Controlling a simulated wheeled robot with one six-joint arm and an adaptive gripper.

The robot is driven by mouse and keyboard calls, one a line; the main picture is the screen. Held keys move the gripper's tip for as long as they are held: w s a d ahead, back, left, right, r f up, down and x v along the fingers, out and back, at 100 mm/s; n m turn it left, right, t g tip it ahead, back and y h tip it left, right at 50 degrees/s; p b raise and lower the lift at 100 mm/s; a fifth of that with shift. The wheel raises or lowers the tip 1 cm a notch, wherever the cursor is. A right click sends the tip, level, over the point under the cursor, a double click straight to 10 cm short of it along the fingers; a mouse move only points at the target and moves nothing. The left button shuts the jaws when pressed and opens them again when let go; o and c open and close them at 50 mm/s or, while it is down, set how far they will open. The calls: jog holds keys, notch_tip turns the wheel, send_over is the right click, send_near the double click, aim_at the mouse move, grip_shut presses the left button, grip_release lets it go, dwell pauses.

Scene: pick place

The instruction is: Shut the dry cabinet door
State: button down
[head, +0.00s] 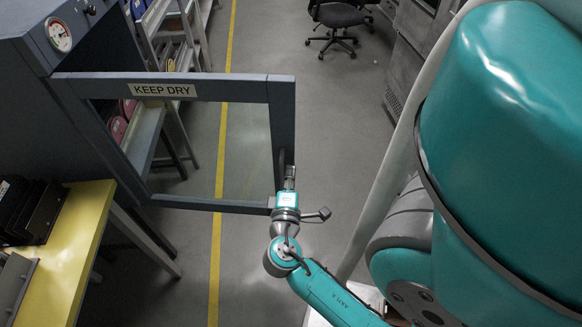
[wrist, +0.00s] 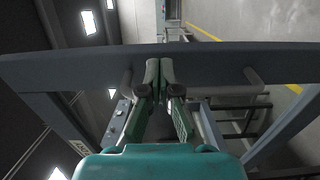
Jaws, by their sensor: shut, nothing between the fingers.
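The dry cabinet door (head: 283,118) is a dark grey frame around a clear pane, with a "KEEP DRY" label (head: 162,90) on its top rail. It stands swung open from the dark cabinet (head: 25,110) at the left. My gripper (head: 289,176) is shut and empty at the door's free edge, beside the lower part of the handle (head: 281,160). In the wrist view the closed fingers (wrist: 166,74) lie over the door's frame bar (wrist: 225,58), near the handle (wrist: 252,77). I cannot tell whether they touch it.
A round gauge (head: 59,35) sits on the cabinet's top front. A yellow-topped bench (head: 75,235) with dark trays stands at the lower left. A shelf rack (head: 160,25) and office chair (head: 335,18) are at the back. The floor with a yellow line (head: 216,240) is open.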

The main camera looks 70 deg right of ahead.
jog(key=shift+w+d, duration=0.2)
jog(key=shift+d, duration=0.95)
